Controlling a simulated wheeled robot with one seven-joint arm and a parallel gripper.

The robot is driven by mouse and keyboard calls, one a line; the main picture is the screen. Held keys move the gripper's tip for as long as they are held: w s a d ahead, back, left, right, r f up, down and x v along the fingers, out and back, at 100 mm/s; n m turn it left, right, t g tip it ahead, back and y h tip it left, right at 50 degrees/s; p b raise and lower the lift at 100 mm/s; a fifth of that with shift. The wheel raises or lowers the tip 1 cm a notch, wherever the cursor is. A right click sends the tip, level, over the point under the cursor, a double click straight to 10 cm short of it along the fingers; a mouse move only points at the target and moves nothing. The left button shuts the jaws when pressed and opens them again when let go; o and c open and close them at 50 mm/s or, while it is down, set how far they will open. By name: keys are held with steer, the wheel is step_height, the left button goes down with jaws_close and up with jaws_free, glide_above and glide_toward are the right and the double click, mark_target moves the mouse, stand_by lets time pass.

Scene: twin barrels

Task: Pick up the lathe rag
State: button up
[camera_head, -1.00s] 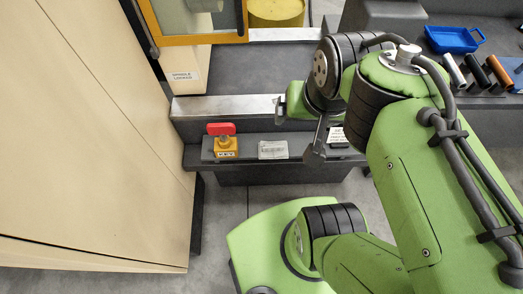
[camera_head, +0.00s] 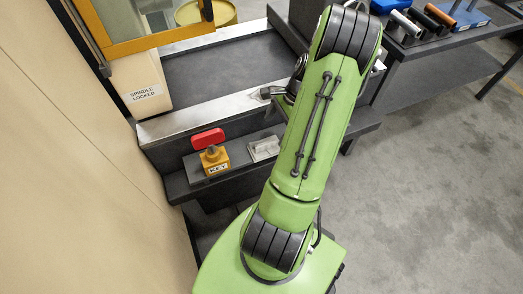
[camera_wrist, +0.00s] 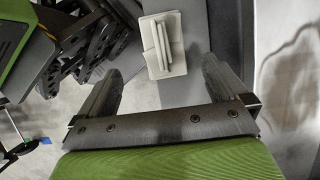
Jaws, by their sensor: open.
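A light grey-white, flat piece with a raised fold or ridge, which looks like the lathe rag (camera_head: 264,148), lies on the dark ledge in front of the lathe, right of the yellow key block. In the wrist view the rag (camera_wrist: 176,63) is at top centre, beyond and between the fingertips. My gripper (camera_wrist: 162,72) is open and nothing is between its fingers. The rag looks apart from both fingers, though the height gap is hard to judge. In the head view my arm hides most of the gripper; a dark part of it shows above the ledge.
The yellow key block with a red handle (camera_head: 209,140) stands close left of the rag. The dark ledge (camera_head: 190,177) has a metal-edged bed (camera_head: 200,124) behind it. A cream machine panel (camera_head: 80,170) closes the left. A bench with a blue tray (camera_head: 401,27) and cylinders is at upper right.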

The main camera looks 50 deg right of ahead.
mark_target(267, 142)
steer(key=b+x, duration=0.3)
steer(key=x, duration=0.6)
steer(key=shift+w+d+f, duration=0.1)
steer(key=shift+w, duration=0.15)
steer(key=c, duration=1.1)
step_height(267, 142, up, 10)
steer(key=p, duration=0.4)
steer(key=o, duration=0.5)
steer(key=c, duration=0.4)
steer(key=shift+o, duration=0.2)
